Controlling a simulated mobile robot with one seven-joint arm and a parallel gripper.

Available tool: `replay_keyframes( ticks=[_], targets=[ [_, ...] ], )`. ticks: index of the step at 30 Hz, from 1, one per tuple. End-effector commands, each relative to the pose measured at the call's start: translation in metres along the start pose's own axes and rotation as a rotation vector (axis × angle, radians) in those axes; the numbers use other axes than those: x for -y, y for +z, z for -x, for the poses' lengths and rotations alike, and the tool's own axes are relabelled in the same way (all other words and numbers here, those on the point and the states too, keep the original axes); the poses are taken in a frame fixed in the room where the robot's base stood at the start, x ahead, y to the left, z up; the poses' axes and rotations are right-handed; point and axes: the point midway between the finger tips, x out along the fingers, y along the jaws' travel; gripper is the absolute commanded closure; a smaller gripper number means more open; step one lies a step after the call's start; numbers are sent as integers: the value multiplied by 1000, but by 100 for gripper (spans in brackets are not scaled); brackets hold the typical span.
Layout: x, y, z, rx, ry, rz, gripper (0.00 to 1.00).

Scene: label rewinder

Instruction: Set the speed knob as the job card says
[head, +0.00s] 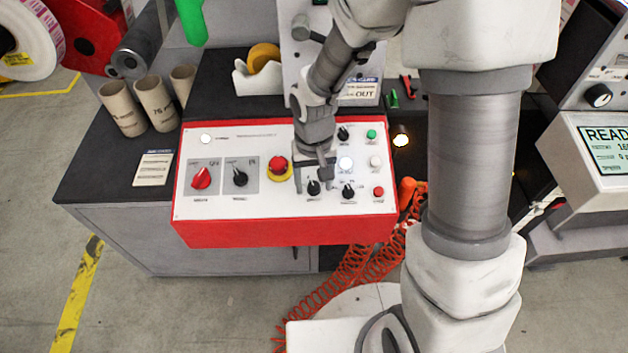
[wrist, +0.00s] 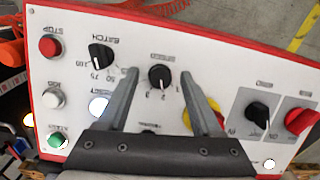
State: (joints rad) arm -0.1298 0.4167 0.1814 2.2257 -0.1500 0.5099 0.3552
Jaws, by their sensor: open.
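The speed knob (wrist: 159,77) is small and black, with 1, 2 and 3 printed around it. It shows upside down in the wrist view, and its pointer seems near 2, though I cannot be sure. The knob also shows in the head view (head: 313,188). My gripper (wrist: 159,73) is open, with one finger on each side of the knob; I cannot tell whether they touch it. In the head view my gripper (head: 311,180) is over the panel's lower middle. A printed card (head: 153,168) lies left of the panel; its text is too small to read.
The white control panel (head: 232,210) has a red rim. The batch knob (wrist: 100,57) and red stop button (wrist: 49,46) are beside the speed knob. A red-and-yellow emergency button (head: 278,167) is close left of my gripper. Another card (head: 360,90) stands behind the panel.

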Motion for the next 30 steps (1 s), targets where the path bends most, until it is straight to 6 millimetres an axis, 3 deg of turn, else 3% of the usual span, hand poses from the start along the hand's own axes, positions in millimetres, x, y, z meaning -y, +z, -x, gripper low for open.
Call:
replay_keyframes(
  ticks=[5, 15, 30],
  targets=[
    [0, 0, 0, 0, 0, 0, 37],
    [0, 0, 0, 0, 0, 0, 99],
    [-1, 0, 0, -4, -23, -86, 100]
  ],
)
